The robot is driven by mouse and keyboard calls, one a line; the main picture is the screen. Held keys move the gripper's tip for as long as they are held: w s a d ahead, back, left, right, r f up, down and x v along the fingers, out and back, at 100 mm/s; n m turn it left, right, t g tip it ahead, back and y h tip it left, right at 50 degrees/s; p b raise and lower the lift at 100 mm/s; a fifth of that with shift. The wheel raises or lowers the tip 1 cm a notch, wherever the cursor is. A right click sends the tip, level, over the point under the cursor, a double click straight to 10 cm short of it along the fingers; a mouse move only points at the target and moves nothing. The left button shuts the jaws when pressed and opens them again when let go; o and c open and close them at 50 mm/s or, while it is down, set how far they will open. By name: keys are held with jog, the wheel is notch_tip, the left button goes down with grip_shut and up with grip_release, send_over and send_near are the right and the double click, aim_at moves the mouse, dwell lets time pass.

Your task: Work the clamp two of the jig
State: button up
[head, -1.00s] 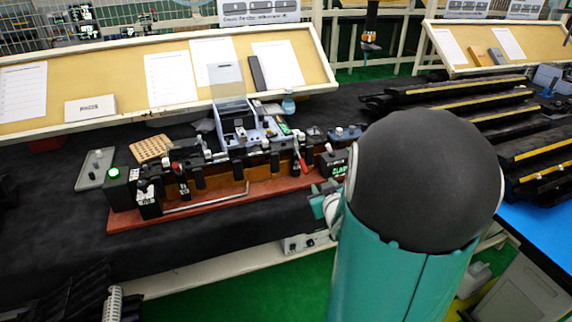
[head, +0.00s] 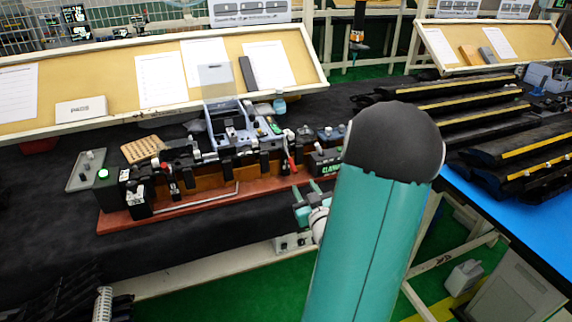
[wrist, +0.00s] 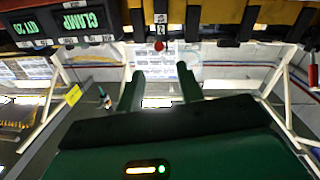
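The jig (head: 250,181) stands on the dark-covered table, on a red-brown base with a row of black clamps. One red clamp handle (head: 291,164) stands near its right end, and another red-tipped clamp (head: 164,166) is at its left. My gripper (head: 306,191) is in front of the base's right end, fingers apart and empty. In the wrist view my gripper (wrist: 160,77) points at the jig's front, with a red knob (wrist: 159,46) just beyond the gap between the fingers. A red handle (wrist: 312,76) shows at the right edge.
A black box with a green CLAMP display (head: 326,160) stands at the jig's right end; it also shows in the wrist view (wrist: 82,22). A metal rod (head: 200,199) runs along the jig's front. A tilted board (head: 110,82) stands behind. Black rails (head: 470,110) lie at right.

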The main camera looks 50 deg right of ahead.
aim_at(292, 164)
jog(key=x, duration=1.3)
jog(key=shift+w+d+f, duration=0.1)
jog(key=shift+w, duration=0.15)
grip_shut()
